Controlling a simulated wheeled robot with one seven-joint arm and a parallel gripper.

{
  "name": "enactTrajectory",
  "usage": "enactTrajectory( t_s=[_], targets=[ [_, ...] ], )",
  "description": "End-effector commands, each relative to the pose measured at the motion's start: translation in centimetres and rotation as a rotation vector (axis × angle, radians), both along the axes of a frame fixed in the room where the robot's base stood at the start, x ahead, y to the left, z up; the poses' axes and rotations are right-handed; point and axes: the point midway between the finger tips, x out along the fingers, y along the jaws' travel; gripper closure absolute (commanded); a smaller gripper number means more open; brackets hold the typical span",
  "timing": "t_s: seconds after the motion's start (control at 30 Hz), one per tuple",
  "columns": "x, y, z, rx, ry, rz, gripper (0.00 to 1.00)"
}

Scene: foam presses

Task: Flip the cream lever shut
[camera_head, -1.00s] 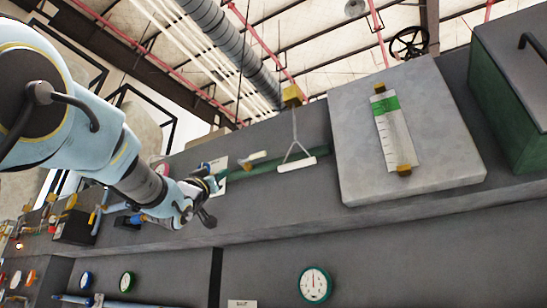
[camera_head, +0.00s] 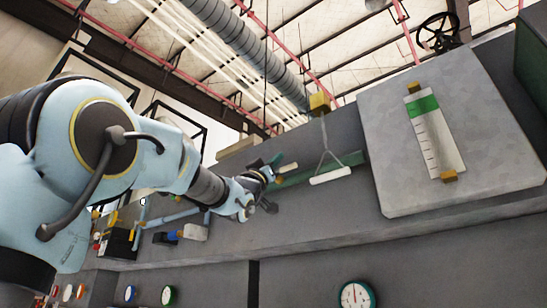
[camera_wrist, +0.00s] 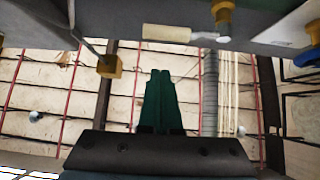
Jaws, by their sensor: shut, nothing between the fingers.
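The cream lever (camera_head: 288,167) is a short pale bar on the grey cabinet, left of the hanging white handle. In the wrist view its cream grip (camera_wrist: 167,34) lies sideways across the top, joined by a grey arm to a yellow pivot (camera_wrist: 222,16) on its right. My gripper (camera_wrist: 160,72) has its green fingers together with nothing between them. The fingertips point toward the cream grip, with a visible gap below it in the wrist view. In the head view my gripper (camera_head: 272,161) is just left of the lever, and partly hides its base.
A white pull handle (camera_head: 330,175) hangs from a yellow block (camera_head: 319,102) right of the lever; that block also shows in the wrist view (camera_wrist: 110,67). A grey panel with a green-banded gauge (camera_head: 434,135) stands further right. A blue knob (camera_wrist: 308,57) sits at the wrist view's right edge.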

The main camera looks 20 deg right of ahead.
Motion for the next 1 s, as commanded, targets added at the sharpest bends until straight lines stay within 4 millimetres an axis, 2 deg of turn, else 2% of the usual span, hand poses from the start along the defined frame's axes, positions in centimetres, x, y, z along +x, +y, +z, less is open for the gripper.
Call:
enactTrajectory(
  t_s=[0.03,0.33,0.4,0.63,1.0],
  targets=[
    [0.4,-0.6,1.5,-0.001,0.002,-0.001,1.0],
    [1.8,-3.2,4.9,-0.001,0.002,0.001,1.0],
    [1.9,-3.4,3.5,0.003,0.005,0.0,1.0],
    [2.1,-3.7,1.1,0.002,0.003,0.001,1.0],
    [2.1,-3.7,0.3,0.0,0.001,0.002,1.0]
  ],
)
